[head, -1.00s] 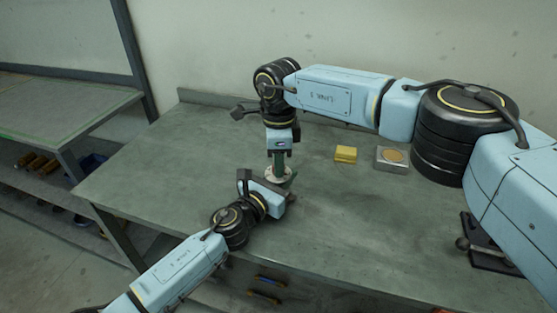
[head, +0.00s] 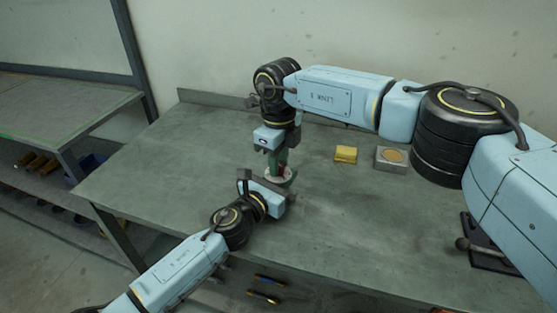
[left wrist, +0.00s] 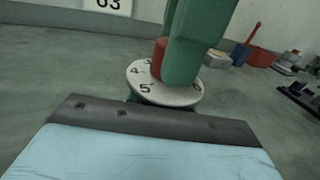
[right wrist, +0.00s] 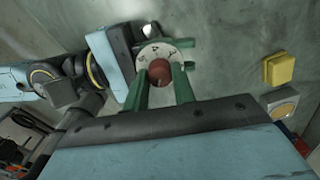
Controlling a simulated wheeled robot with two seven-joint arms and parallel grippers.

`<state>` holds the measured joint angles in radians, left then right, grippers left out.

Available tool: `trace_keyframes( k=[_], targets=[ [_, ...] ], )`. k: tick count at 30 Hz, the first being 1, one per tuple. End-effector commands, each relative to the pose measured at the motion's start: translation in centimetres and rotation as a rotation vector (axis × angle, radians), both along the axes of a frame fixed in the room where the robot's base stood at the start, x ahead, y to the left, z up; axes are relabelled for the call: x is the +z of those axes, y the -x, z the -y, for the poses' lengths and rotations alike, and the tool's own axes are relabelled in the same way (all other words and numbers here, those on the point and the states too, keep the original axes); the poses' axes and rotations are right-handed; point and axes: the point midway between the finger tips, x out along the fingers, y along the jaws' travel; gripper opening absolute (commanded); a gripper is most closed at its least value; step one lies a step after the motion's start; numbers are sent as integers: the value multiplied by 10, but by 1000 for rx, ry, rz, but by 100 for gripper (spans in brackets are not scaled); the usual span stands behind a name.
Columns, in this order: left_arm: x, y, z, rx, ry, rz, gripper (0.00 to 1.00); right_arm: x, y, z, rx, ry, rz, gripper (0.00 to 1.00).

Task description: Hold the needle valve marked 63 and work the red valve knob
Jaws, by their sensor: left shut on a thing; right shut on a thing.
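The valve's white numbered dial (left wrist: 180,94) has a red knob (right wrist: 160,72) standing at its centre. My right gripper (right wrist: 161,84) comes down from above with its green fingers on both sides of the knob, shut on it. In the head view the right gripper (head: 279,163) is tilted over the valve. My left gripper (head: 284,186) reaches in low from the front, shut on the valve body under the dial. The body is mostly hidden by the grippers. A white plate (left wrist: 106,4) is cut off at the top of the left wrist view; its last digit is 3.
A yellow block (head: 345,154) and a grey box with a round tan top (head: 392,160) stand right of the valve on the workbench (head: 150,180). A red bin (left wrist: 261,57) shows in the left wrist view. The bench's left part is clear. A shelf (head: 60,105) stands at left.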

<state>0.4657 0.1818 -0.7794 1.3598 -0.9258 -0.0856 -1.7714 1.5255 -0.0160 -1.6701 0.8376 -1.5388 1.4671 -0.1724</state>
Motion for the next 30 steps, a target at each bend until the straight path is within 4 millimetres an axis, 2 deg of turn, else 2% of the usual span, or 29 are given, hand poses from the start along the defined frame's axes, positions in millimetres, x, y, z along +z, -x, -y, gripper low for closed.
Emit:
trace_keyframes(
  k=[16, 17, 21, 30],
  targets=[
    [-1, 0, -1, 2, -1, -1, 0, 1, 0, -1, -29, -1, 0, 3],
    [-1, 0, -1, 2, -1, -1, 0, 1, 0, -1, -28, -1, 0, 30],
    [-1, 0, -1, 2, -1, -1, 0, 1, 0, 0, -28, -1, 0, 48],
    [-1, 0, 0, 1, -1, -1, 0, 2, 0, 0, -27, -1, 1, 48]
  ],
)
